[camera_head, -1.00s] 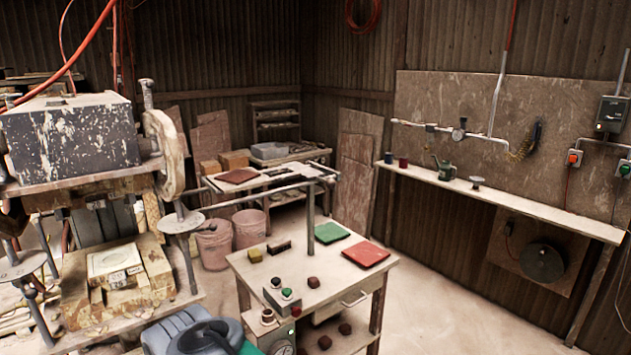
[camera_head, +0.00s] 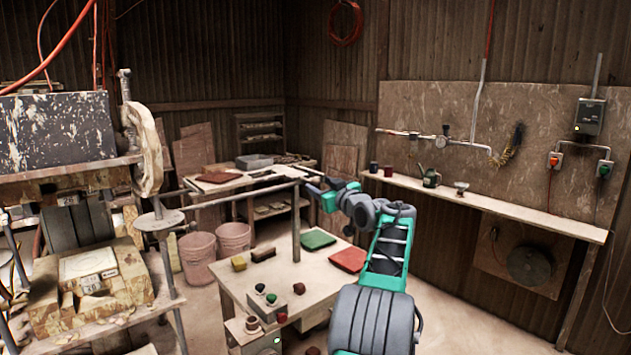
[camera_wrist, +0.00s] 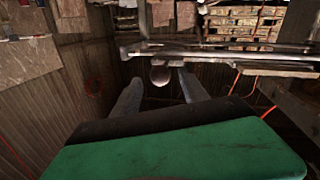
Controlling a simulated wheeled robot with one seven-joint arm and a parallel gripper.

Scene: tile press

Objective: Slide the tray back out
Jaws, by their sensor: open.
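A flat, pale tray (camera_head: 262,181) appears to lie across the rails (camera_head: 228,198) beyond the small table, with a dark red tile (camera_head: 218,177) near its left part. My gripper (camera_head: 313,188) is at the right end of these rails, at the end of my outstretched arm. In the wrist view, my gripper (camera_wrist: 160,78) is open. A small round knob (camera_wrist: 160,76) shows between the two fingertips, just under a long horizontal metal edge. I cannot tell whether a finger touches it or whether the knob belongs to the tray.
The press (camera_head: 65,140) stands at the left. The small table (camera_head: 232,279) holds green and red tiles, small blocks and a button box (camera_head: 264,303). A post (camera_head: 296,225) rises there under the rails. Pink buckets (camera_head: 198,257) stand behind. A wall shelf (camera_head: 500,209) runs along the right.

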